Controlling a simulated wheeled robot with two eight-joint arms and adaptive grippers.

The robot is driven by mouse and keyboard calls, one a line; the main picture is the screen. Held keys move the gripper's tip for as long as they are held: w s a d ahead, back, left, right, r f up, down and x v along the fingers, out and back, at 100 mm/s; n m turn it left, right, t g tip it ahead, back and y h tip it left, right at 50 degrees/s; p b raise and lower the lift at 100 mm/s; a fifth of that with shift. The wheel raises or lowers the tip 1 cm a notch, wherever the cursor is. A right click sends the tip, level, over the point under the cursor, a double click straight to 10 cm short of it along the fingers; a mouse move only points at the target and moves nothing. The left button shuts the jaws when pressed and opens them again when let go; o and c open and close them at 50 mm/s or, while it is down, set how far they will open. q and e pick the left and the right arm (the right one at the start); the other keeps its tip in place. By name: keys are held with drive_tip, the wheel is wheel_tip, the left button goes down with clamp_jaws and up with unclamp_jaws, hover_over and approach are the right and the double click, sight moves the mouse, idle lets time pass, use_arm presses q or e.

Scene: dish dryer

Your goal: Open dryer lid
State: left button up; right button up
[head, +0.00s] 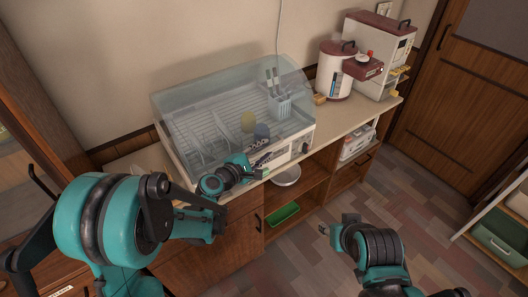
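The dish dryer (292,149) stands on the wooden counter, a pale box with controls on its front right. Its clear lid (190,97) is down over the rack, and it is see-through. My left gripper (262,158) is at the dryer's front, close to the lid's lower front edge. I cannot tell whether it touches the lid, and its fingers are too small and cluttered to read. My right gripper (327,229) is low in front of the cabinet, over the floor and away from the dryer; its fingers are unclear too.
A red-and-white water boiler (334,78) and a rice dispenser (375,50) stand to the right. Open shelves below hold a green tray (283,214).

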use_arm(q)
drive_tip(key=shift+w+d, duration=0.15)
drive_tip(key=shift+w, duration=0.05)
clamp_jaws()
drive_tip(key=shift+r, duration=0.1)
